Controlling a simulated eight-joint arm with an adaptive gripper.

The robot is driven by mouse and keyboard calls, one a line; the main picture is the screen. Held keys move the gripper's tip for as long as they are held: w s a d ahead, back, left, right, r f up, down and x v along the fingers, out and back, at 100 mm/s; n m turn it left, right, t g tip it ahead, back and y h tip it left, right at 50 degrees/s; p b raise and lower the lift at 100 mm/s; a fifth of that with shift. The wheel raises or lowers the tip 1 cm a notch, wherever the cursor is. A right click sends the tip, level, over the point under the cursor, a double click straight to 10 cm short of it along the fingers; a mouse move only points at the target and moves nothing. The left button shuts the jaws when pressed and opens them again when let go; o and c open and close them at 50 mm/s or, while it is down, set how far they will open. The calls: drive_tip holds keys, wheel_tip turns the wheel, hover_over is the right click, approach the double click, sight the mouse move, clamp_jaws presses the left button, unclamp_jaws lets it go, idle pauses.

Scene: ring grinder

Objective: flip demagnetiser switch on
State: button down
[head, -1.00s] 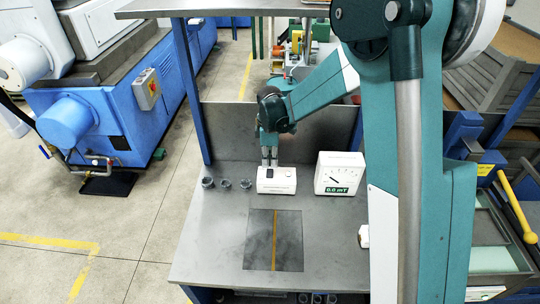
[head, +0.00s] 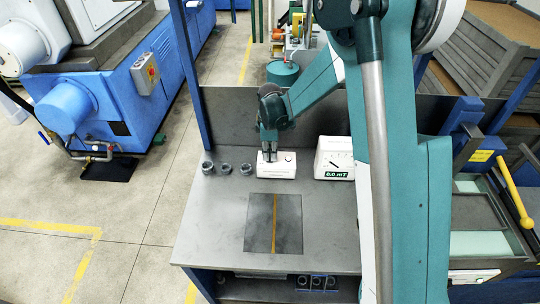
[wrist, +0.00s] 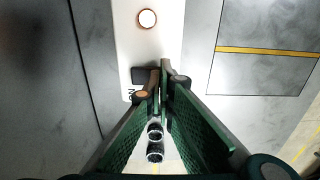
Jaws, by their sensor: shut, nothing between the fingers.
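The demagnetiser is a white box (head: 284,171) at the back of the grey bench; it also shows in the wrist view (wrist: 172,40). In the wrist view its top has a round pale button or lamp (wrist: 147,18) and a dark switch (wrist: 139,76) near a printed mark. My gripper (head: 269,157) points down over the left part of the box. Its shut, empty fingertips (wrist: 164,70) are right beside the switch in the wrist view and partly cover it. I cannot tell whether they touch it, nor which way the switch is set.
A white meter (head: 334,158) reading 0.0 mT stands right of the box. Several small dark metal rings (head: 226,169) sit to its left. A dark square plate (head: 288,223) with a yellow stripe lies in front. A bench back panel (head: 230,118) rises behind.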

sight(270, 161)
drive_tip(key=shift+f, duration=0.1)
drive_tip(key=shift+s+f+b, duration=0.1)
drive_tip(key=shift+f+b, duration=0.25)
drive_tip(key=shift+b, duration=0.25)
drive_tip(key=shift+r, duration=0.2)
drive_tip(key=shift+w+r, duration=0.2)
drive_tip(key=shift+w, duration=0.5)
drive_tip(key=shift+r, duration=0.2)
wheel_tip(270, 161, up, 14)
drive_tip(key=s, duration=0.2)
drive_tip(key=shift+f, duration=0.2)
idle(0.4)
